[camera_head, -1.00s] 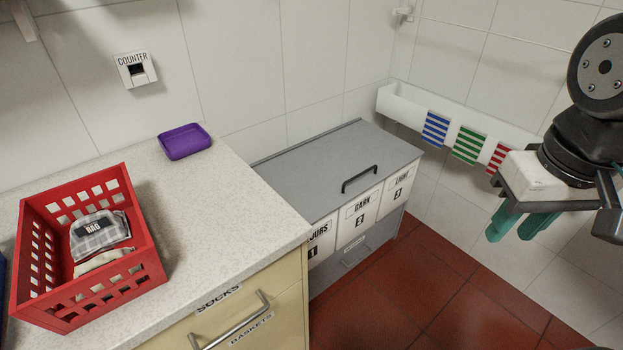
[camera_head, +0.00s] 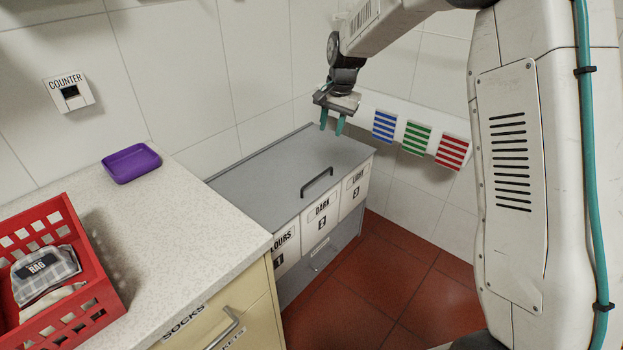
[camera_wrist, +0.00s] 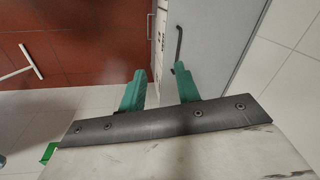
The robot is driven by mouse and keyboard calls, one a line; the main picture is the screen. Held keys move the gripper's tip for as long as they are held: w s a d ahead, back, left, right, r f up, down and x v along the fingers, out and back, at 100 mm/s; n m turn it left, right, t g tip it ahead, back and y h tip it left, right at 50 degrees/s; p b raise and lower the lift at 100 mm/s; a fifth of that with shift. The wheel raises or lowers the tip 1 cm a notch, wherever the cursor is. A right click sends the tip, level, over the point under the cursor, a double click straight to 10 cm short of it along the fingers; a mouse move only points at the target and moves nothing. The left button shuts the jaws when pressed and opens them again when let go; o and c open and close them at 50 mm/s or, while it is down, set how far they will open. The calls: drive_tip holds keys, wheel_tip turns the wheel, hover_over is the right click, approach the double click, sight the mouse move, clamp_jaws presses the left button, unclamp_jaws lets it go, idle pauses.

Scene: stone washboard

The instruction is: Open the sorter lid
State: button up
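The sorter lid (camera_head: 262,186) is a flat grey panel with a dark bar handle (camera_head: 316,182) near its front edge, and it lies shut. Below it, the sorter front (camera_head: 321,222) carries white labels reading colours, dark and light. My gripper (camera_head: 331,125) hangs above the lid's back right part, apart from the handle, with its green fingers pointing down. In the wrist view the fingers (camera_wrist: 160,88) are spread with nothing between them. The lid (camera_wrist: 208,45) and handle (camera_wrist: 178,48) show beyond the fingertips there.
A speckled counter (camera_head: 190,230) stands left of the sorter, with a purple tray (camera_head: 131,163) and a red basket (camera_head: 70,318) holding bags. A white wall rail (camera_head: 370,103) with blue, green and red striped cards is close behind my gripper. Red floor (camera_head: 360,285) lies in front.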

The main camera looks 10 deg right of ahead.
sight(311, 182)
drive_tip(key=w+f+m, duration=0.1)
drive_tip(key=w+f, duration=0.3)
drive_tip(key=f, duration=0.5)
drive_tip(key=w+a+f+m, duration=0.1)
drive_tip(key=w+f, duration=0.4)
drive_tip(key=f, duration=0.5)
drive_tip(key=w+a+f+m, duration=0.1)
drive_tip(key=w+f, duration=0.3)
drive_tip(key=f, duration=0.6)
drive_tip(key=shift+w+a, duration=0.25)
drive_tip(key=shift+r, duration=0.1)
clamp_jaws()
